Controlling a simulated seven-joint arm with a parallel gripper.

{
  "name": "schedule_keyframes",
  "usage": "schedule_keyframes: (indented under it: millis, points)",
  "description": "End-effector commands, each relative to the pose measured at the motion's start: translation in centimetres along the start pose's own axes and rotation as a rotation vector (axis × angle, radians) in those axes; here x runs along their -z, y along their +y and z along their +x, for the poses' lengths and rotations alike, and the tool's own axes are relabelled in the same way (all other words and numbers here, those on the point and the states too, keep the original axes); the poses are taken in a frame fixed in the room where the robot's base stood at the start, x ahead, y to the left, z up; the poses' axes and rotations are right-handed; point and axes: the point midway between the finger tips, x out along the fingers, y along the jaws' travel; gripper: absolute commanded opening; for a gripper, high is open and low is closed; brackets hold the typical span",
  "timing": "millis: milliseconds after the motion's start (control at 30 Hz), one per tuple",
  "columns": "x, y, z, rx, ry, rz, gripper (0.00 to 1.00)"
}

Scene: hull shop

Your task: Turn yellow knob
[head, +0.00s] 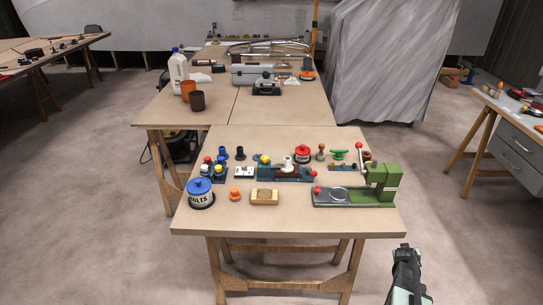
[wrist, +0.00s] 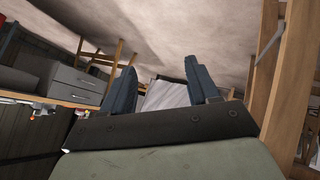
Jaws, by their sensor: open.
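A small round yellow knob (head: 265,159) sits at the left end of a dark blue fixture (head: 293,176) in the middle of the near table. The knob is small here, and its exact mounting is hard to tell. My gripper (head: 404,249) is in front of the table's right front corner, well away from the knob. In the wrist view my gripper (wrist: 158,82) has its two dark fingers apart with nothing between them. The knob does not show in the wrist view.
A green press (head: 381,182) with a red-tipped lever stands at the table's right. A blue bolts tin (head: 200,193), an orange knob (head: 235,195) and a wooden block (head: 264,197) lie left and front. The table's front strip (head: 290,222) is clear.

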Motion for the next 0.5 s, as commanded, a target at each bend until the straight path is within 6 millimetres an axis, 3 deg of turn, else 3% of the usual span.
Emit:
schedule_keyframes:
  millis: [33, 233, 500]
  points:
    - [2.0, 2.6, 0.2, -0.028, 0.047, 0.024, 0.60]
    - [8.7, 10.6, -1.2, -0.106, 0.211, 0.136, 0.60]
    - [16.8, 20.6, -5.6, -0.172, 0.415, 0.347, 0.60]
